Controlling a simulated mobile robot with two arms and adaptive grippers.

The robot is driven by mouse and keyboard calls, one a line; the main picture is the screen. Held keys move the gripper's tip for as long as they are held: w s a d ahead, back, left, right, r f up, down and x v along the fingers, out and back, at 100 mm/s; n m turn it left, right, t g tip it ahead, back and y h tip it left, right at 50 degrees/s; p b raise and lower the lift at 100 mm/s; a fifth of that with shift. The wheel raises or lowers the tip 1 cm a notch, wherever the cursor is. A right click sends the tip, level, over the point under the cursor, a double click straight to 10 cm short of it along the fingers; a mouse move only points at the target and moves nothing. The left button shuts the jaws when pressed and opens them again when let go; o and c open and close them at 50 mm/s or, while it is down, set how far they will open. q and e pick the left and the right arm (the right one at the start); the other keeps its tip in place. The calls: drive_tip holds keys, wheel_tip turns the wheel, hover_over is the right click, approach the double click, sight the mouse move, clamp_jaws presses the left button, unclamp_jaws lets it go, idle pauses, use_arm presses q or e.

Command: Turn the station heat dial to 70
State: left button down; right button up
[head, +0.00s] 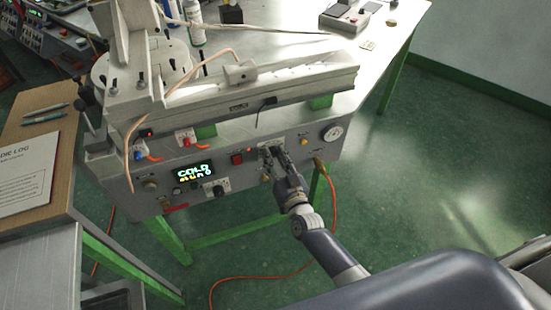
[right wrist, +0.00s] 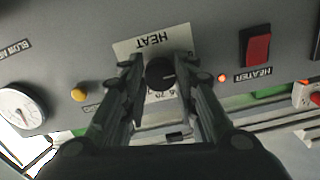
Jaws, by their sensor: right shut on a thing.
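The station heat dial (right wrist: 159,73) is a round black knob on a white plate lettered HEAT, which shows upside down in the right wrist view. A pale pointer line on the knob points roughly right in that view. Some scale numbers, one looking like 70, show below the knob; the fingers hide part of the scale. My right gripper (head: 271,154) reaches the station's front panel in the head view, covering the knob there. Its two fingers are shut on the knob's sides. My left gripper is not in view.
The grey panel (head: 233,177) also bears a lit display (head: 192,172) reading COLD above a line I cannot read. A red heater switch (right wrist: 257,47), a small lit orange lamp (right wrist: 222,78), a yellow button (right wrist: 78,94) and a white gauge (head: 333,133) surround the dial. An orange cable (head: 333,215) hangs below.

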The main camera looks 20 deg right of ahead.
drive_tip(key=m+b, duration=0.1)
drive_tip(key=m, duration=0.4)
drive_tip(key=shift+f+m, duration=0.1)
drive_tip(key=shift+m, duration=0.2)
drive_tip(key=m+b, duration=0.1)
drive_tip(key=m, duration=0.3)
drive_tip(key=shift+m+b, duration=0.3)
drive_tip(key=shift+b, duration=0.05)
drive_tip(key=m+b, duration=0.2)
drive_tip(key=m, duration=0.4)
drive_tip(key=shift+m+b, duration=0.8)
drive_tip(key=shift+m, duration=1.5)
drive_tip(key=o, duration=1.1)
drive_tip(key=shift+c, duration=0.2)
drive_tip(key=shift+s, duration=0.1)
